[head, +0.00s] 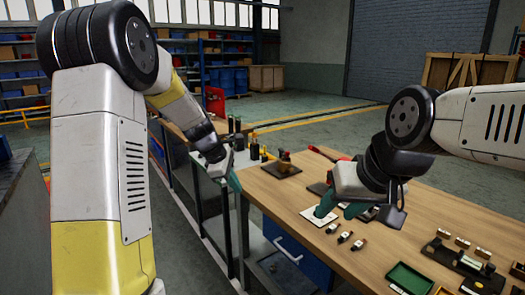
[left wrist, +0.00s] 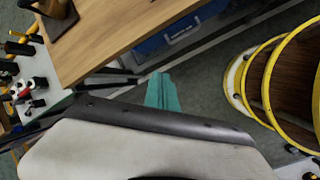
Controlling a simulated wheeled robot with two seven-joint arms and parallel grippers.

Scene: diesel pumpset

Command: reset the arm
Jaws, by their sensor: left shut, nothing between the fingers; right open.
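My left gripper (head: 235,181) hangs beside the left edge of the wooden workbench (head: 282,208), clear of its top. Its teal fingers are shut and empty; they also show in the left wrist view (left wrist: 162,92), near the bench edge and above the floor. My right gripper (head: 338,208) is over the bench top, its teal fingers apart and nothing visible between them. It is above or beside a white card (head: 318,218), and I cannot tell if it touches. My right arm partly hides the bench's far right part.
Small parts (head: 345,237), a green tray (head: 409,279) and a black fixture (head: 462,262) lie on the bench. Bottles and tools (head: 254,147) stand beyond its far left corner. Yellow-rimmed barrels (left wrist: 290,80) stand on the floor in the left wrist view. A wooden crate (head: 468,70) is behind.

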